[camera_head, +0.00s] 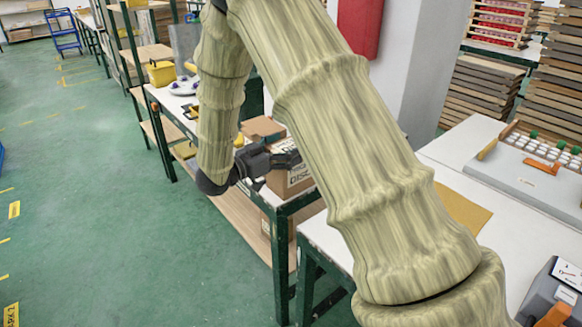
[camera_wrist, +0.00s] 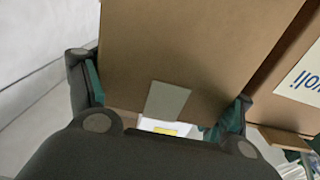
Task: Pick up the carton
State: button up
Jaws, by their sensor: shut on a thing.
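A brown cardboard carton (camera_wrist: 190,45) with a grey tape strip fills the middle of the wrist view. My gripper (camera_wrist: 162,98) has its green-lined fingers on either side of it and is shut on it. In the head view my gripper (camera_head: 284,161) is over the table end, at a printed brown carton (camera_head: 296,179). My arm and gripper hide part of that carton. I cannot tell from the head view whether the held carton is clear of its support.
Another carton (camera_wrist: 305,75) with a white printed label stands close on the right in the wrist view. A yellow bin (camera_head: 160,73) is farther back on the long table. A white table (camera_head: 325,238) stands at front right. Green floor (camera_head: 100,200) is open at left.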

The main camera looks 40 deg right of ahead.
jog(key=shift+c, duration=0.9)
jog(key=shift+r, duration=0.15)
